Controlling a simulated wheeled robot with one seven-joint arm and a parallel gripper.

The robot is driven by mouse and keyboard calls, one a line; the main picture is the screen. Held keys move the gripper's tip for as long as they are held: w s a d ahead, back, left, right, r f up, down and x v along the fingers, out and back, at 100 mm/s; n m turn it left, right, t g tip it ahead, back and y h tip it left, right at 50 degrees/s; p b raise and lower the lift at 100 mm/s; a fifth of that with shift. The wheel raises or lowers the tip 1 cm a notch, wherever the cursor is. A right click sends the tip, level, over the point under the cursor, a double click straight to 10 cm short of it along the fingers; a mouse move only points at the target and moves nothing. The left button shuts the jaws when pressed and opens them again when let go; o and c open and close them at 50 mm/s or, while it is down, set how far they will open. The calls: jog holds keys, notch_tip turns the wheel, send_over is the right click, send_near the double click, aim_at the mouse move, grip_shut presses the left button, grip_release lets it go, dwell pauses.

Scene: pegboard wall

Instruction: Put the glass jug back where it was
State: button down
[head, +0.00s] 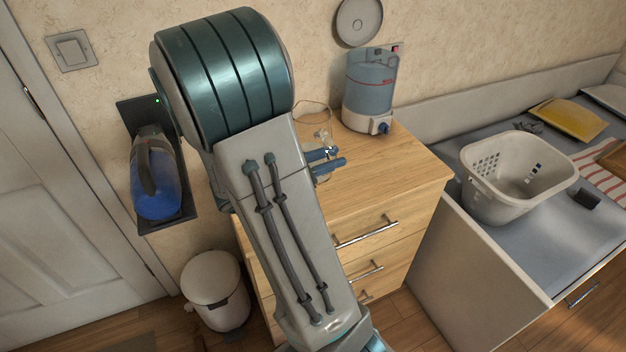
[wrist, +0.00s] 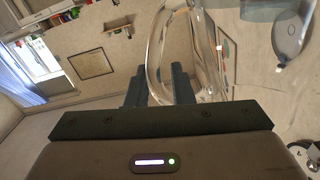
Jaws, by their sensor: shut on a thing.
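The clear glass jug (wrist: 208,60) fills the upper middle of the wrist view, with its handle (wrist: 153,50) between my fingers. My gripper (wrist: 158,88) is shut on this handle. In the head view my gripper (head: 324,159) shows as two blue-green fingers just right of my arm, over the wooden drawer top. The jug (head: 323,177) is faint there, and my arm hides much of it. I cannot tell whether its base touches the drawer top.
A drink dispenser (head: 370,90) stands at the back of the wooden drawer unit (head: 395,165). The drawer top right of my gripper is clear. A white basket (head: 518,178) sits on the grey counter. A blue vessel (head: 155,185) hangs left, above a bin (head: 214,285).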

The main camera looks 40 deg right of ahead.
notch_tip(320, 180, down, 6)
jog(key=w+a, duration=0.1)
jog(key=a, duration=0.1)
jog(key=shift+w+a+r+b, duration=0.15)
jog(key=shift+w+a+b, duration=0.1)
jog(key=shift+w+b, duration=0.15)
jog(key=c, duration=1.3)
grip_release()
jog(key=shift+o, duration=0.2)
jog(key=v, duration=1.2)
